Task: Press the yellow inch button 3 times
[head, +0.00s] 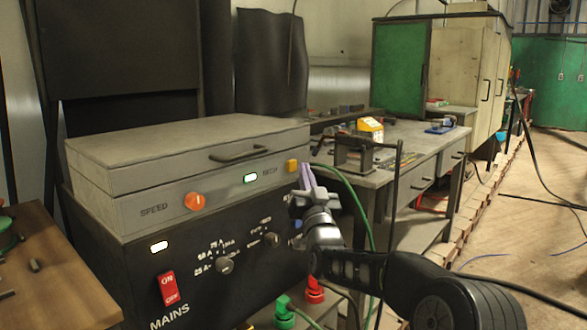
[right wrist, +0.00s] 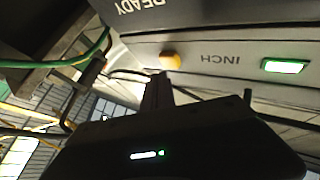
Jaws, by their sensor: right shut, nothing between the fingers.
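The yellow inch button (head: 292,166) sits at the right end of the grey control box's front, beside a lit green lamp (head: 251,178). In the right wrist view the button (right wrist: 170,61) shows whole, next to the upside-down INCH label. My right gripper (head: 305,174) is shut and empty, with its fingertips just right of the button in the head view. In the right wrist view the fingers (right wrist: 157,88) point toward the button and their tips appear close to it. I cannot tell whether they touch. My left gripper is not in view.
An orange SPEED knob (head: 195,201) is on the same panel. Below are a black MAINS panel with a red ON/OFF switch (head: 169,288), and green and red plugs (head: 314,290). A green cable hangs behind my right gripper. A workbench (head: 379,178) stands behind.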

